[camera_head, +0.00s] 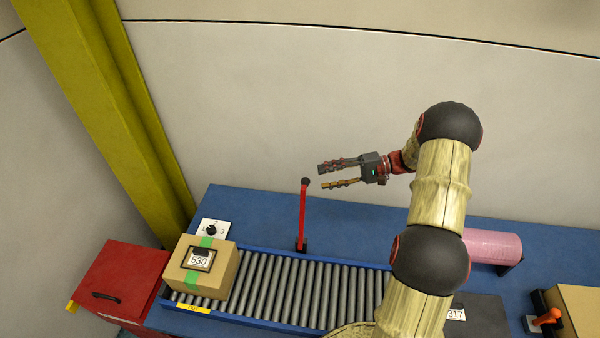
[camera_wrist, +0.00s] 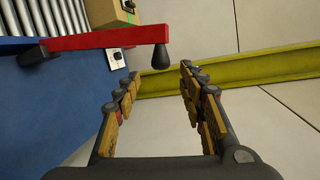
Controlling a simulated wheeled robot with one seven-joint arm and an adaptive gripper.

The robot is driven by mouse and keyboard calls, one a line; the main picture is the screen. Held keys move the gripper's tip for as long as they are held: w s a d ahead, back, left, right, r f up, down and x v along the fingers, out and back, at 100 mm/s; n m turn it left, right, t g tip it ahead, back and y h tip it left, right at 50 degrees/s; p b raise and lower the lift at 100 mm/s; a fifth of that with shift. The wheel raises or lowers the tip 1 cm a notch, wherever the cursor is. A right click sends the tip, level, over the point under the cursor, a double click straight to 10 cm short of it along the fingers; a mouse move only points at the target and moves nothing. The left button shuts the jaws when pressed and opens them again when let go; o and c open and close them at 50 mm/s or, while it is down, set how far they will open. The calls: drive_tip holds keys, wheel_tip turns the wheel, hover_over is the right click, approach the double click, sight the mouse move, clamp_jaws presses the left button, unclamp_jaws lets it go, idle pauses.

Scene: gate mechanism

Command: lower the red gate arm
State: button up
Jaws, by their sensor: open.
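The red gate arm (camera_head: 303,213) stands upright at the far side of the roller conveyor, with a black knob (camera_head: 305,181) at its top and a dark pivot (camera_head: 301,245) at its base. My gripper (camera_head: 322,176) is open and empty, just right of the knob, its fingers pointing left. In the wrist view the red gate arm (camera_wrist: 100,39) reaches in from the left, and its black knob (camera_wrist: 161,57) lies ahead of the fingertips and slightly left of the middle of the gap. My gripper (camera_wrist: 160,75) does not appear to touch the knob.
A cardboard box (camera_head: 228,262) marked 530 sits on the left of the roller conveyor (camera_head: 285,290). A red cabinet (camera_head: 115,280) and a yellow post (camera_head: 105,110) stand left. A pink roll (camera_head: 493,246) and an orange-handled lever (camera_head: 546,317) are right. Air around the knob is clear.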

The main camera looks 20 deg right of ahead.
sight(306, 182)
drive_tip(key=p+x, duration=0.1)
drive_tip(key=x, duration=0.6)
drive_tip(key=shift+a+r, duration=0.1)
drive_tip(key=shift+a, duration=0.25)
drive_tip(key=c, duration=0.3)
drive_tip(key=shift+s, duration=0.1)
clamp_jaws()
